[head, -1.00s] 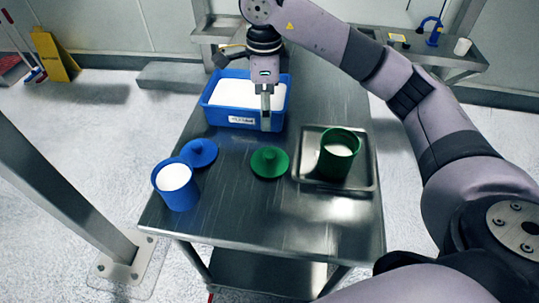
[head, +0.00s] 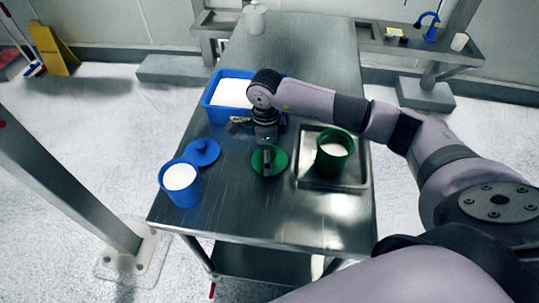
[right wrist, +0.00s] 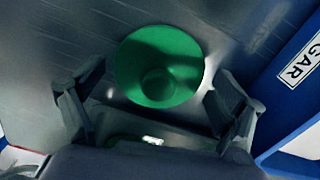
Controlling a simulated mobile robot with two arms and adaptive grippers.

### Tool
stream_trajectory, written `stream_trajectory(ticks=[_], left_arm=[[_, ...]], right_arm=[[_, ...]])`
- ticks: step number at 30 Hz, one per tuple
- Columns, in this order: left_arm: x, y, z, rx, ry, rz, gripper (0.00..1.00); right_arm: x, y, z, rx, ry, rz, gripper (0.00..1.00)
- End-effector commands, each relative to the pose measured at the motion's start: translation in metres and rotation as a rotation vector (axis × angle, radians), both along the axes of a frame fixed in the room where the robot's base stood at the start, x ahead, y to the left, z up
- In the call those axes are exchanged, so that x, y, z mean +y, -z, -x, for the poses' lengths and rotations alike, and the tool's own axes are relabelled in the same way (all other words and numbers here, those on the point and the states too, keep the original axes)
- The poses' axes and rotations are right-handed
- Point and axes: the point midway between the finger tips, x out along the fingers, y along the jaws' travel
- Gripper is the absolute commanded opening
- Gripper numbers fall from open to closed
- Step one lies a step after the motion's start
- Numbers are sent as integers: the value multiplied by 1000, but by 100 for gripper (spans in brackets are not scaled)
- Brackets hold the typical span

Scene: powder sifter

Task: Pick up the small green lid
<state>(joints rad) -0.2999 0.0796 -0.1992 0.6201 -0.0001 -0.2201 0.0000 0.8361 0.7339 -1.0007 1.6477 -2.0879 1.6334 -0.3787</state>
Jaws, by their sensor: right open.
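The small green lid (head: 280,160) lies on the steel table, left of the metal tray. My right gripper (head: 267,160) is over the lid, pointing down, and hides part of it. In the right wrist view the round green lid (right wrist: 160,65) with its central knob shows ahead of and between the two spread fingers of my right gripper (right wrist: 160,110). The gripper is open and empty; I cannot tell whether it touches the lid. My left gripper is not in view.
A green container of white powder (head: 335,152) stands in the metal tray (head: 327,183). A blue container (head: 181,184) and blue lid (head: 202,153) are at the left. A blue bin of white powder (head: 222,115) is behind. The table front (head: 270,215) is clear.

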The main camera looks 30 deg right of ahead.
Motion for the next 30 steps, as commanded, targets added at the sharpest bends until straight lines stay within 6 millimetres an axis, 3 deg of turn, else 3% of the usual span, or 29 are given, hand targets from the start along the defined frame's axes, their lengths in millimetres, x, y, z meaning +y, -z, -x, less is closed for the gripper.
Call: stream_trajectory(ticks=[5, 12, 30], left_arm=[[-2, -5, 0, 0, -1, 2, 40], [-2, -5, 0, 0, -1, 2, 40], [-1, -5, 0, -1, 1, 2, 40]], right_arm=[[0, 15, -1, -1, 1, 0, 90], [0, 16, -1, -2, 1, 0, 89], [0, 17, -1, -1, 1, 0, 49]])
